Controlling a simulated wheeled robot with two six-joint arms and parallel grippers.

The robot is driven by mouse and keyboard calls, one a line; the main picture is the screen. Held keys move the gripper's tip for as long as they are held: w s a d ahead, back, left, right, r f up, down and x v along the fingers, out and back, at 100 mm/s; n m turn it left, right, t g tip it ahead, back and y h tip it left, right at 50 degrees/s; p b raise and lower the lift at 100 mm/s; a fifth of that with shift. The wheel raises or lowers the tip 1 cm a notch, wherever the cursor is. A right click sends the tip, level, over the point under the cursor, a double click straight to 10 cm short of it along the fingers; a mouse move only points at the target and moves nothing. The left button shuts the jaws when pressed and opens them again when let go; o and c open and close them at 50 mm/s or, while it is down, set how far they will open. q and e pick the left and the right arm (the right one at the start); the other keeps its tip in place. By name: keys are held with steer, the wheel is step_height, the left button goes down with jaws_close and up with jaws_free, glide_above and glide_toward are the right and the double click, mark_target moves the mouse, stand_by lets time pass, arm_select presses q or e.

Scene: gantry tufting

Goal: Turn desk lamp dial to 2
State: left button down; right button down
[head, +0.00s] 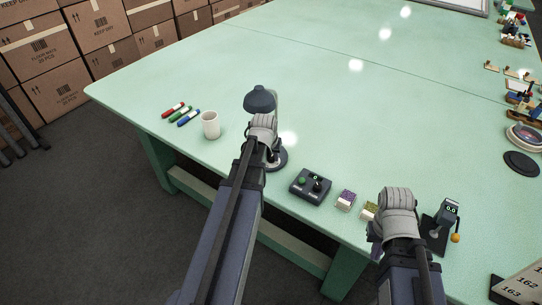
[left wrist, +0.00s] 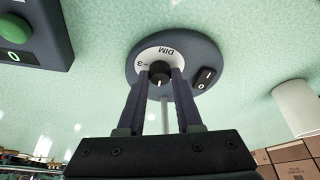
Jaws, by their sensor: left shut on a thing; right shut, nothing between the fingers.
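The dark grey desk lamp stands near the front edge of the green table, with its shade (head: 260,98) behind my left gripper (head: 264,122). Its round base (head: 279,160) is partly hidden by that gripper. In the left wrist view the base (left wrist: 205,52) carries a white scale marked DIM and 3, and a black rocker switch (left wrist: 206,78). My left gripper (left wrist: 160,78) is shut on the small black dial (left wrist: 160,69). A pale mark shows on the dial; the number it points to cannot be told. My right gripper (head: 399,193) is shut and empty, above the table's front edge.
A white cup (head: 210,125) and several markers (head: 181,114) lie left of the lamp. A control box (head: 311,186) and small blocks (head: 346,199) are to its right. A small device with an orange knob (head: 455,238) stands beside my right gripper. The table's middle is clear.

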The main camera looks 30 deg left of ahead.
stand_by(0.5)
arm_select(q)
steer(key=c, duration=0.6)
jaws_free()
steer(key=p+v, duration=0.7)
steer(key=v, duration=0.1)
steer(key=shift+a, duration=0.1)
steer(key=shift+f, duration=0.2)
